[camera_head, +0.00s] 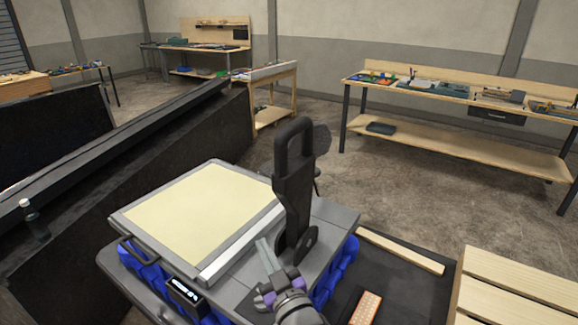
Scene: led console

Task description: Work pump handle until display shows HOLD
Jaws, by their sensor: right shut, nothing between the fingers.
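The pump handle (294,175) is a tall black lever with a loop grip at its top. It stands nearly upright on the right part of a grey console (327,212). A small black display (185,290) with lit white characters sits on the console's front; its text is too small to read. My right gripper (264,250), grey with purple parts, is shut and empty. It is low beside the handle's base, on the near left; I cannot tell whether it touches. My left gripper is not in view.
A cream panel (195,213) covers the console's left top. A long black barrier (150,145) runs along the left. An orange object (366,308) lies on a dark surface at right, near wooden slats (515,285). Workbenches (460,140) stand behind, with open floor between.

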